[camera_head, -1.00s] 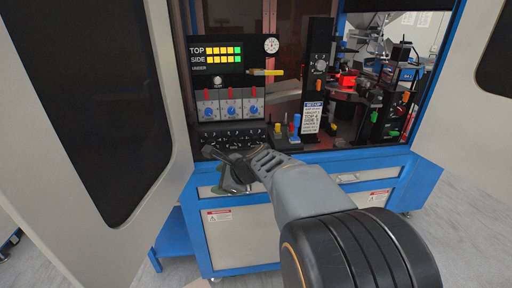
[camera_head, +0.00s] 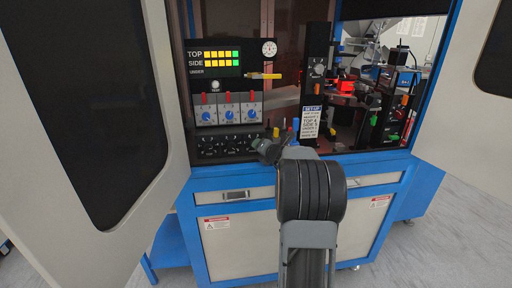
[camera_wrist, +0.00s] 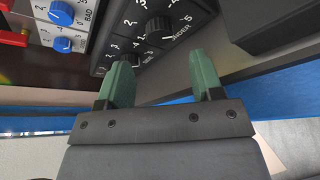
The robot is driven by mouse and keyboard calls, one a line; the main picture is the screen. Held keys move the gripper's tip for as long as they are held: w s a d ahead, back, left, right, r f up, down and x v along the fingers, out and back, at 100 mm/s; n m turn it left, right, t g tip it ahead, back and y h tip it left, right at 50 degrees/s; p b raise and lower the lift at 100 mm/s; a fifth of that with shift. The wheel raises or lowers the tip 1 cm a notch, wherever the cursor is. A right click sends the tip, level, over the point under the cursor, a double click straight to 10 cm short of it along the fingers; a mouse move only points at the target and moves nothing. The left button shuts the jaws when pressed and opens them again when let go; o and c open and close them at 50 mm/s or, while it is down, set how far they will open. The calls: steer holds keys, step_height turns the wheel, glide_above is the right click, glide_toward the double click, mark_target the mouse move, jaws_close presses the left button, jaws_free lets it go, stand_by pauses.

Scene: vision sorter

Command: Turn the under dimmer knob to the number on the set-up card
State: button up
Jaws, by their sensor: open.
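The under dimmer knob (camera_wrist: 158,28) is a black round knob on the black dimmer panel (camera_head: 215,149), marked UNDER with numbers around it. The side dimmer knob (camera_wrist: 139,48) sits left of it. My gripper (camera_wrist: 160,62) is open and empty. Its two green fingers point at the panel, short of the under knob and not touching it. In the head view my gripper (camera_head: 259,146) is at the panel's right end and covers part of it. The set-up card (camera_head: 310,122) stands right of the panel; TOP 4 and SIDE 5 seem readable, its under number is too small.
Blue knobs (camera_head: 229,116) with red levers sit above the panel. The display (camera_head: 216,63) shows lit TOP and SIDE bars; its UNDER row is dark. Coloured pegs (camera_head: 295,124) stand between panel and card. A blue ledge edge runs below, and white doors flank the opening.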

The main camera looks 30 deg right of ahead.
steer(key=shift+x, duration=3.1)
steer(key=c, duration=0.9)
steer(key=shift+a, duration=0.1)
